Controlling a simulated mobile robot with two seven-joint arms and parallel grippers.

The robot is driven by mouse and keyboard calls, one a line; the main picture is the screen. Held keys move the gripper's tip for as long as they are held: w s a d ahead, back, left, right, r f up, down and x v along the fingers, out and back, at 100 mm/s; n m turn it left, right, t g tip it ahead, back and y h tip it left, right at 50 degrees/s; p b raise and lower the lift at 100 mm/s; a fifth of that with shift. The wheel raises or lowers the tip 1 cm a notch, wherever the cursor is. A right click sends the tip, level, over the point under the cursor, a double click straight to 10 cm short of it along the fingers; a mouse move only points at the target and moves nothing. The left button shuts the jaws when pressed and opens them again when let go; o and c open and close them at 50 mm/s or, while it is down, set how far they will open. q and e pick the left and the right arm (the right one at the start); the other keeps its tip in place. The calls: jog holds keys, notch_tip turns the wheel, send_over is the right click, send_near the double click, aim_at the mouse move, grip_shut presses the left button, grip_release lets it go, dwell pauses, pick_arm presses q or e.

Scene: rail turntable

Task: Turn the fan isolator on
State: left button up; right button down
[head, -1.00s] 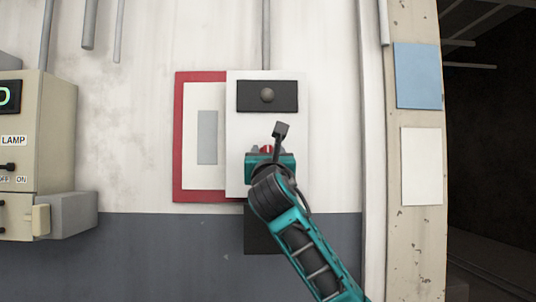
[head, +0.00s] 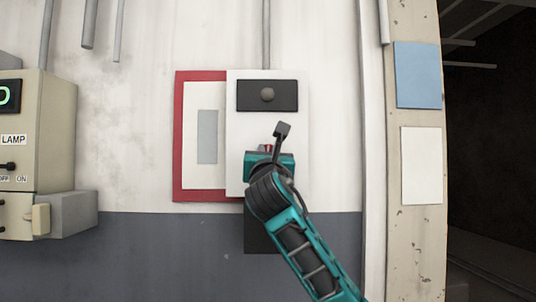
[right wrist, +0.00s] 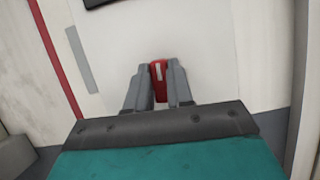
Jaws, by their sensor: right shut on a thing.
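The fan isolator looks to be the white box (head: 236,125) on the wall, with a black panel (head: 285,88) and a round grey knob or lamp (head: 267,95) near its top. Its red handle (right wrist: 158,72), with a white mark, sits between the two grey fingers of my right gripper (right wrist: 158,84) in the right wrist view. The right gripper is shut on this handle. In the head view only a bit of red shows above my teal wrist, which hides most of the handle and the box's lower part. My left gripper is not in view.
A red-framed board (head: 178,140) hangs just left of the box. A beige cabinet (head: 55,135) with a "LAMP" label stands at far left. Blue (head: 418,75) and white (head: 421,165) sheets are on the pillar at right. The wall between cabinet and board is clear.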

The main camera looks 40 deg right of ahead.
jog(key=shift+d+f+m+g+h, duration=0.15)
jog(key=shift+m+g, duration=1.25)
jog(key=shift+m, duration=2.15)
jog(key=shift+a+m+g+h, duration=0.15)
jog(key=shift+m+g, duration=1.25)
jog(key=shift+m, duration=2.1)
jog(key=shift+d+f+m+g+h, duration=0.15)
jog(key=shift+m+g, duration=1.25)
jog(key=shift+m, duration=2.15)
jog(key=shift+r, duration=0.1)
jog(key=c, duration=1)
grip_release()
jog(key=shift+s, duration=0.1)
